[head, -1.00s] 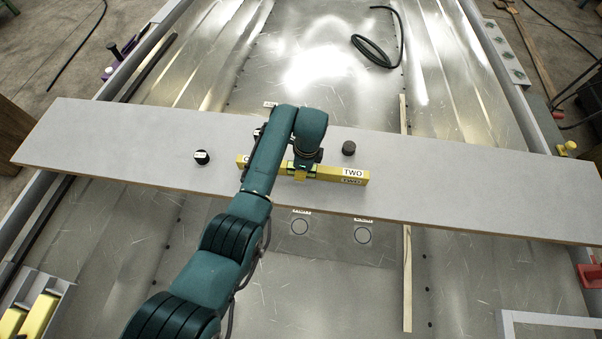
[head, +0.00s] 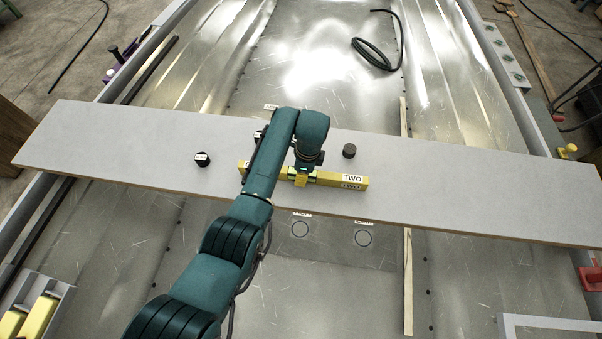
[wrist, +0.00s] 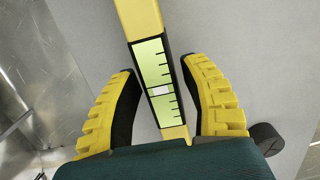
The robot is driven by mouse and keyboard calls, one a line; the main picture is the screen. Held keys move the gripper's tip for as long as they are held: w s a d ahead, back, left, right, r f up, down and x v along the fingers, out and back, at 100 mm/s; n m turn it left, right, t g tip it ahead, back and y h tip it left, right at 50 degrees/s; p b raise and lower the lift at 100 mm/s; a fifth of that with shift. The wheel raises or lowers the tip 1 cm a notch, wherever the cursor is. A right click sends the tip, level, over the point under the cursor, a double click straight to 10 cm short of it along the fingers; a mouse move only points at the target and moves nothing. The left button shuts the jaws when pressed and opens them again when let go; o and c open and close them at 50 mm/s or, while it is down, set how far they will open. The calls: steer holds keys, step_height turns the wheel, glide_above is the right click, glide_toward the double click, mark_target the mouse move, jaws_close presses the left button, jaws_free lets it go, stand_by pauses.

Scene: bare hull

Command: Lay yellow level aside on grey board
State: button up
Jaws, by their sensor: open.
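The yellow level (head: 328,178) lies on the grey board (head: 480,197), near the board's front edge, with a "TWO" label at its right end. My arm hides part of its left half. In the wrist view the level (wrist: 139,17) runs between my gripper's fingers, with its green vial window in the middle. My gripper (head: 300,177) is at the middle of the level. In the wrist view the yellow-padded fingers of my gripper (wrist: 165,95) are open, one on each side of the level, with gaps showing on both sides.
A black round piece (head: 349,151) stands on the board behind the level. Another, with a white label (head: 202,159), stands to the left. Two marked circles (head: 300,229) are on the sheet in front. A coiled black hose (head: 372,52) lies behind. The board's right part is clear.

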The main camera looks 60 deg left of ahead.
steer(key=r+p, duration=0.1)
steer(key=r, duration=0.2)
steer(key=r+p, duration=0.1)
steer(key=r, duration=0.3)
steer(key=w+r+p, duration=0.1)
steer(key=r, duration=0.2)
steer(key=shift+d+r, duration=0.15)
steer(key=shift+d, duration=0.2)
steer(key=shift+w+r, duration=0.1)
steer(key=shift+w, duration=0.2)
steer(key=w+d+r+n+t+y, duration=0.35)
steer(key=w+d+r+t, duration=0.85)
steer(key=w+d+r, duration=0.9)
steer(key=s+d+r+n+t+h, duration=0.1)
steer(key=s+d+r+t, duration=0.2)
steer(key=d+r, duration=0.35)
steer(key=s+d+r+t, duration=0.2)
steer(key=d+r+t, duration=0.1)
steer(key=d+r, duration=0.3)
steer(key=s+d+r+n+t+h, duration=0.2)
steer(key=s+d+r+t, duration=0.3)
steer(key=s+d+r, duration=0.4)
step_height(320, 180, up, 3)
steer(key=shift+s+d+r+h, duration=0.15)
steer(key=shift+s+d+h, duration=0.25)
steer(key=shift+s+h, duration=0.65)
